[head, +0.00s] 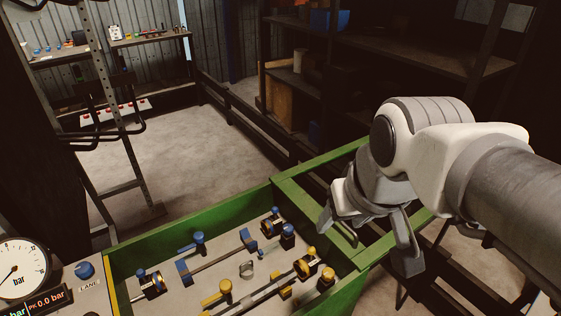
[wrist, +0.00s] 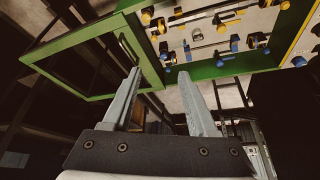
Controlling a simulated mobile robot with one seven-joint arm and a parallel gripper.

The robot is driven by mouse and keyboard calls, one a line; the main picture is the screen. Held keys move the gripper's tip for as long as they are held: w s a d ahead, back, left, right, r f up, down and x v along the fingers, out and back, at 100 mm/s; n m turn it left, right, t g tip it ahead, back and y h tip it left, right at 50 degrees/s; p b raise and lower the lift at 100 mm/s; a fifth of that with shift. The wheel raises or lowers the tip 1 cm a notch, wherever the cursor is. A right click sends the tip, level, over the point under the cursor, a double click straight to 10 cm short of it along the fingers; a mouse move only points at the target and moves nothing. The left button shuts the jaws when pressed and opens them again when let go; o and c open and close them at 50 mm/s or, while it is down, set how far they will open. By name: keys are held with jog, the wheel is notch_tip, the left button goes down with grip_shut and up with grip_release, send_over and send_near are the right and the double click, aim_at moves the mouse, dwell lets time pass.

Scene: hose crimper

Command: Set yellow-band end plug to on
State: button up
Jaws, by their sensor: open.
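Several yellow-marked fittings sit in the green-framed bench tray (head: 197,218). A dark round fitting with a yellow band (head: 306,267) is at the right end of a metal rod, beside a yellow knob (head: 327,279). Another yellow knob (head: 225,287) is further left. I cannot tell for certain which part is the yellow-band end plug, nor its setting. My gripper (head: 365,247) is open and empty, to the right of these fittings, over the green frame's right part. In the wrist view its fingers (wrist: 160,80) are apart, with the tray beyond their tips.
Blue-marked fittings (head: 270,228) form another row in the tray. A pressure gauge (head: 20,268) and a display reading 0.0 bar (head: 45,301) are at lower left, near a blue button (head: 85,270). Dark shelves stand behind. The green frame's raised edges border the tray.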

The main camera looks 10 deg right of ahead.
jog(key=w+f+n+g+b, duration=0.1)
jog(key=w+f+n+g, duration=0.3)
jog(key=w, duration=0.6)
jog(key=m+g+b, duration=0.1)
jog(key=b, duration=0.1)
send_over(312, 248)
notch_tip(312, 248, down, 10)
notch_tip(312, 248, down, 17)
jog(key=shift+f+b, duration=0.15)
jog(key=shift+b, duration=0.5)
grip_shut()
